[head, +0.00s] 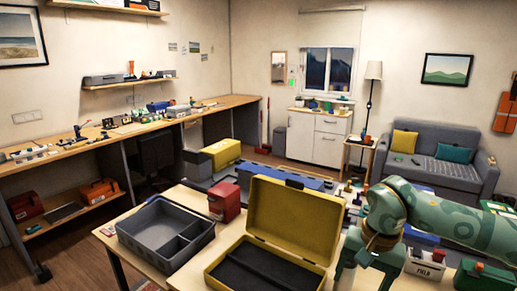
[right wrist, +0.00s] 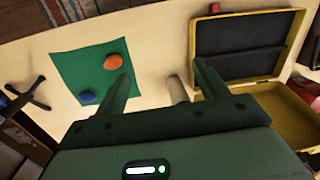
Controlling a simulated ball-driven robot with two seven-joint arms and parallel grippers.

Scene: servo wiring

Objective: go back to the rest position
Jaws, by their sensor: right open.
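My right gripper (head: 362,270) points down at the lower right of the head view, just right of the open yellow case (head: 292,215). In the right wrist view its two green fingers (right wrist: 165,82) are spread apart. A pale rounded object (right wrist: 177,90) shows between them, and I cannot tell whether it is touched. The yellow case also shows at the right of that view (right wrist: 195,45). A green mat (right wrist: 70,62) with an orange piece (right wrist: 113,61) and a blue piece (right wrist: 87,97) lies on the table to the left. My left gripper is not in view.
A grey divided tray (head: 165,222) and a red box (head: 225,201) stand left of the yellow case on the table. A box marked FIELD (head: 425,264) is at the right. A long workbench (head: 95,140) runs along the left wall. A sofa (head: 440,150) stands at the back.

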